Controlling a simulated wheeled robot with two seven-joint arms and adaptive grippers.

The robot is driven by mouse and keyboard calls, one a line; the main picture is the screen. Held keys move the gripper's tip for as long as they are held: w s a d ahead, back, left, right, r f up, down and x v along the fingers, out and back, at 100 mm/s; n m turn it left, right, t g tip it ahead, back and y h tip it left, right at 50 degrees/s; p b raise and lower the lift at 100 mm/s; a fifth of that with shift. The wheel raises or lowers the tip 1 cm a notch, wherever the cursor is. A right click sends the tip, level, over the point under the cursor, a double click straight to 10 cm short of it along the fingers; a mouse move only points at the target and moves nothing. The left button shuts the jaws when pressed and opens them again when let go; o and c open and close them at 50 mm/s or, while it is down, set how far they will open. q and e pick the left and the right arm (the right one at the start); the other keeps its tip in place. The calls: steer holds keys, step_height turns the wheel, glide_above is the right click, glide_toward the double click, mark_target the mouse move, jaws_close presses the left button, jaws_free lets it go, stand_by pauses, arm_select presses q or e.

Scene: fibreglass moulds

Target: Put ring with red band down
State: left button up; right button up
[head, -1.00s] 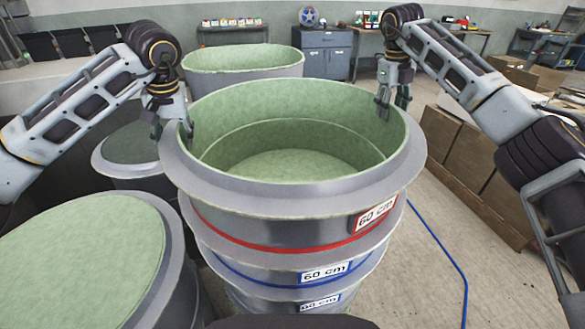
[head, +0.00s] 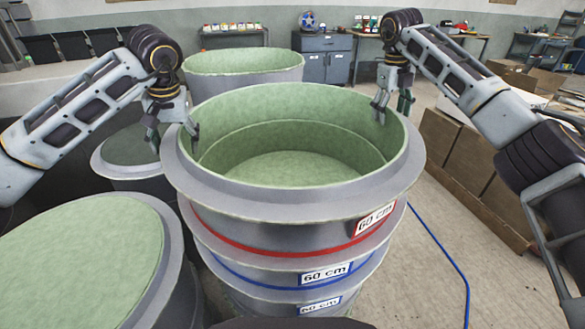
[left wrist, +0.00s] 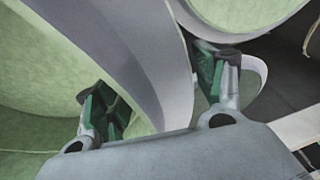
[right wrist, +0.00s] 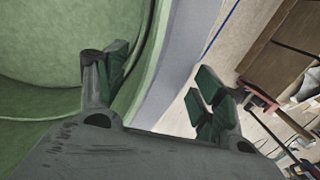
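The ring with the red band (head: 290,235) is a grey mould with a green lining and a red-edged "60 cm" label. It sits level on top of a stack of blue-banded rings (head: 290,276). My left gripper (head: 173,138) is open at its left rim, one finger inside and one outside. In the left wrist view the wall (left wrist: 150,60) passes between the spread fingers with gaps. My right gripper (head: 392,112) is open astride the right rim. In the right wrist view the wall (right wrist: 178,60) lies between its parted fingers. The contact under the ring is partly hidden.
A green-topped mould (head: 80,250) stands at the front left, a smaller one (head: 130,150) behind it. Another green mould (head: 243,62) stands behind the stack. Brown boxes (head: 470,165) stand at the right. A blue cable (head: 440,250) lies on the floor between.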

arm_select(q)
steer(key=shift+w, duration=0.1)
arm_select(e)
steer(key=shift+w, duration=0.1)
arm_select(q)
steer(key=v, duration=1.2)
stand_by(1.1)
stand_by(0.5)
arm_select(e)
step_height(320, 180, up, 12)
steer(key=a, duration=0.1)
steer(key=shift+s+a, duration=0.35)
steer(key=shift+a, duration=0.05)
stand_by(0.5)
steer(key=shift+f, duration=0.1)
arm_select(q)
steer(key=shift+f, duration=0.1)
arm_select(e)
steer(key=shift+f, duration=0.1)
